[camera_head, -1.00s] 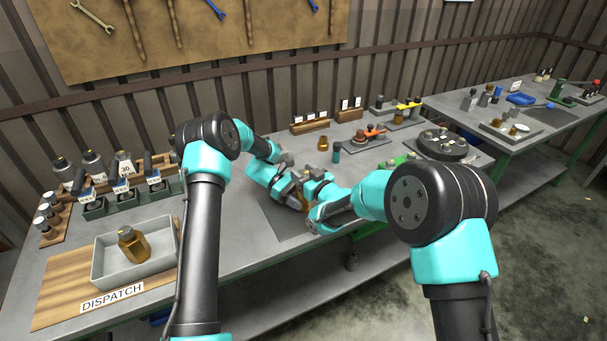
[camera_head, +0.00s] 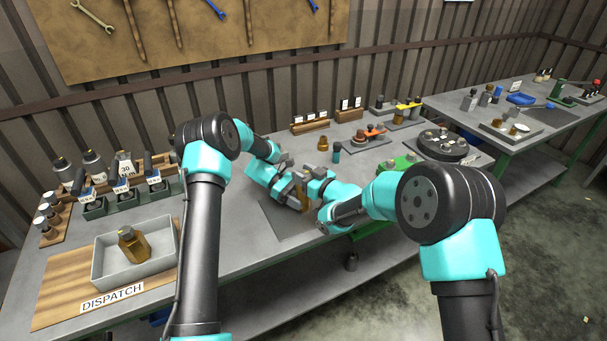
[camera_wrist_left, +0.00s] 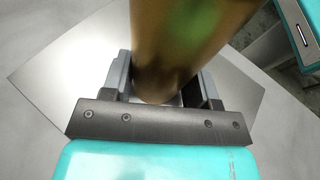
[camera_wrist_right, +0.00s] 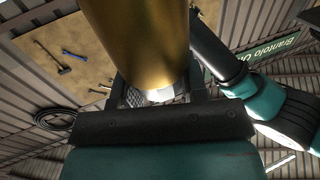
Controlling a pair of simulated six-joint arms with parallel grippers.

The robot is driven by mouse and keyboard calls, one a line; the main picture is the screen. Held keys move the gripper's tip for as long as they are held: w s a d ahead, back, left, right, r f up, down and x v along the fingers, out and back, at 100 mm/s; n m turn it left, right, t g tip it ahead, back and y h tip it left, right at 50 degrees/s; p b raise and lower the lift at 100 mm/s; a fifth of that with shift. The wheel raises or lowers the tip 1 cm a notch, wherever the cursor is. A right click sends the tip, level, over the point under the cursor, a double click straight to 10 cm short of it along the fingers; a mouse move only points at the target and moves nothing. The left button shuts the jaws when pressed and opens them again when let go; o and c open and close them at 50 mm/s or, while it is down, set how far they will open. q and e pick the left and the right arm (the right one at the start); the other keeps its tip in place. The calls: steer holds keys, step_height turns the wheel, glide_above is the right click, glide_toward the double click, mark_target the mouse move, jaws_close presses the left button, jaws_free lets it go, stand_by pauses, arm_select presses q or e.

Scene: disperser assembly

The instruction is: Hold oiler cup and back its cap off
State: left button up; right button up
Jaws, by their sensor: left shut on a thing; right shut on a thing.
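The oiler cup is a brass-coloured cylinder, large and close in the left wrist view (camera_wrist_left: 180,45). My left gripper (camera_wrist_left: 165,88) is shut on it from both sides, low over a grey mat. My right gripper (camera_wrist_right: 158,88) is shut on the cap end, and brass fills the middle of the right wrist view (camera_wrist_right: 140,40). Where the cap meets the cup cannot be made out.
A grey tray (camera_head: 96,262) with an amber bottle (camera_head: 133,244) stands on the wooden dispatch board (camera_head: 52,292) at left. Labelled bottles in holders stand behind it. A round black stand (camera_head: 442,146) and a green part (camera_head: 400,163) lie right. The bench front (camera_head: 240,252) is bare.

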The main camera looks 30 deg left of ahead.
steer(key=n+g, duration=0.3)
steer(key=g, duration=0.2)
steer(key=n+g, duration=0.3)
steer(key=g, duration=0.2)
steer(key=shift+n, duration=0.4)
steer(key=shift+a+r+n+g+h, duration=0.1)
steer(key=shift+n+g+h, duration=1.05)
steer(key=shift+g, duration=0.55)
steer(key=shift+n+g+h, duration=0.95)
steer(key=shift+n+g, duration=0.3)
steer(key=shift+g, duration=0.45)
steer(key=shift+n+g+h, duration=0.5)
steer(key=shift+g+h, duration=0.1)
steer(key=o, duration=0.9)
steer(key=shift+w+m+t+y, duration=0.1)
steer(key=shift+m+t+y, duration=1)
steer(key=shift+t, duration=0.1)
